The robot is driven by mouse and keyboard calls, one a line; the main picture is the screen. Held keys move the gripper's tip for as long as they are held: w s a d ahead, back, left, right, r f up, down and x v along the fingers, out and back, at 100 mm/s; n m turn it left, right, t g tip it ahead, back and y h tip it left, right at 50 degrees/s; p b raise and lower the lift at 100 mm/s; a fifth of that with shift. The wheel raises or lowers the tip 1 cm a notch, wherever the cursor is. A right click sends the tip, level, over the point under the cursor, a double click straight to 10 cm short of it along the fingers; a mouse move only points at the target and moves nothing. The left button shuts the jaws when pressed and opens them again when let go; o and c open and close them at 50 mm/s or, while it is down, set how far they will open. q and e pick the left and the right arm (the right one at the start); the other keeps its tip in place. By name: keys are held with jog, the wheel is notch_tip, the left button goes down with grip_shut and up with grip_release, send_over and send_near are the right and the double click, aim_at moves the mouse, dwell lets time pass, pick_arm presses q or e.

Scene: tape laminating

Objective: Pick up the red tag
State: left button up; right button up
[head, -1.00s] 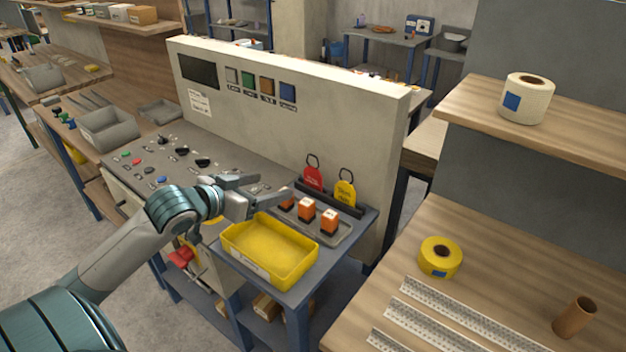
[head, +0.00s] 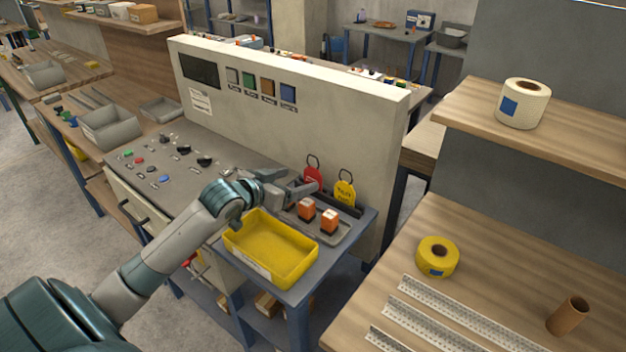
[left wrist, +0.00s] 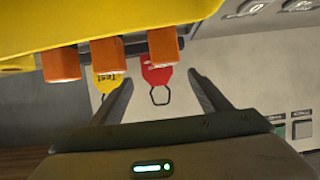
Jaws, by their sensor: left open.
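The red tag (head: 313,175) stands upright with its dark wire loop up, at the back of the small blue table against the machine's panel. My left gripper (head: 305,187) is open just in front of it and hides part of its lower body. In the left wrist view the red tag (left wrist: 158,78) lies between and beyond the two open fingers (left wrist: 158,92), apart from both. A yellow tag (head: 344,191) stands right of the red one; in the left wrist view the yellow tag (left wrist: 107,82) is partly behind the left finger. My right gripper is not in view.
Orange blocks (head: 329,219) stand on a grey tray in front of the tags, close under my left gripper. A yellow bin (head: 270,262) sits nearer. The control panel (head: 150,158) lies to the left. A wooden bench (head: 480,232) with a yellow tape roll (head: 437,257) is at right.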

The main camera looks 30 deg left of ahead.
aim_at(312, 177)
pick_arm(q)
jog(key=shift+w, duration=0.1)
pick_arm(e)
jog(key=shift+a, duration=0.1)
pick_arm(q)
jog(key=shift+w+d+f+p, duration=0.15)
jog(key=shift+w+d+p, duration=0.05)
jog(key=shift+w+p, duration=0.35)
jog(key=p+x, duration=0.1)
jog(key=x, duration=0.2)
jog(key=shift+d, duration=0.15)
jog(key=shift+w+f, duration=0.25)
jog(key=shift+w, duration=0.1)
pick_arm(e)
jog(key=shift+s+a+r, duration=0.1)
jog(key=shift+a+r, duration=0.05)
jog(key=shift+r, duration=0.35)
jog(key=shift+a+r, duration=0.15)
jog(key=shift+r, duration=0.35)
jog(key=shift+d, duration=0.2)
pick_arm(q)
jog(key=c, duration=1.1)
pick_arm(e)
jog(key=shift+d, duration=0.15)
